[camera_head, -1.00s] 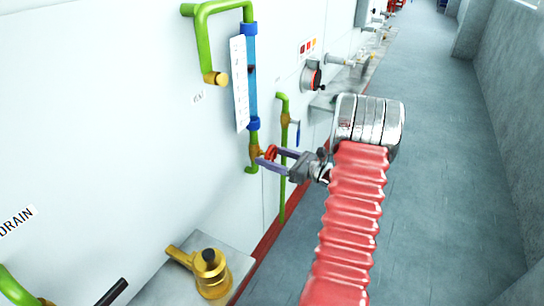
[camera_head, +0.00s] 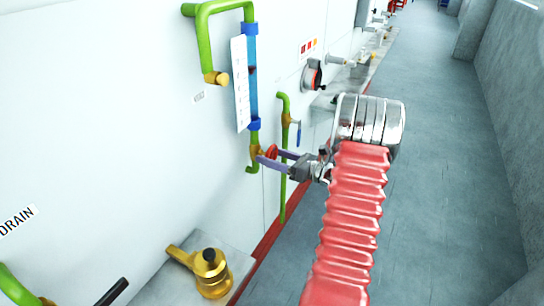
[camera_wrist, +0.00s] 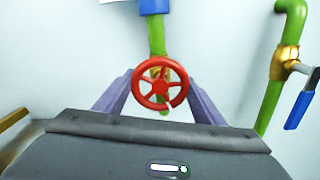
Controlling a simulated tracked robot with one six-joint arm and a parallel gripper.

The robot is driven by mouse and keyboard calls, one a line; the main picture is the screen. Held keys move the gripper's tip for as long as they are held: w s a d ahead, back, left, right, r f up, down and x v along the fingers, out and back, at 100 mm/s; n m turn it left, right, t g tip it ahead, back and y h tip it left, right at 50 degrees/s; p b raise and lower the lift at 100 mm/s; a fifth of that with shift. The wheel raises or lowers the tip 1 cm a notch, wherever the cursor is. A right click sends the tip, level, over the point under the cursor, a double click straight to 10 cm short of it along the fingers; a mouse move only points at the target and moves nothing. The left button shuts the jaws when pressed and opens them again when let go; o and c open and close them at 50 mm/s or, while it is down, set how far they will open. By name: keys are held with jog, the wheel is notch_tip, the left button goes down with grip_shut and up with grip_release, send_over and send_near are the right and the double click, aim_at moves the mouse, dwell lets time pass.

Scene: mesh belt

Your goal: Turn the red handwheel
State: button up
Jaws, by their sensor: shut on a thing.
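The red handwheel (camera_wrist: 159,84) is centred in the wrist view, face on, with several spokes. It sits on a brass valve at the foot of the blue sight tube (camera_head: 252,75) and green pipe. In the head view the handwheel (camera_head: 271,152) shows small and edge-on, partly hidden by a jaw. My gripper (camera_wrist: 159,90) has its two purple fingers around the handwheel, one on each side of the rim. It also shows in the head view (camera_head: 268,157), shut on the wheel.
A green pipe with a brass valve and blue lever (camera_wrist: 299,110) stands close on the right in the wrist view. A brass fitting (camera_head: 212,273) sits on a ledge at the lower left. The grey floor at the right is clear.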

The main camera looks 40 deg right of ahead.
jog(key=o, duration=1.1)
jog(key=shift+d, duration=0.1)
jog(key=v, duration=1.4)
jog(key=shift+w, duration=0.1)
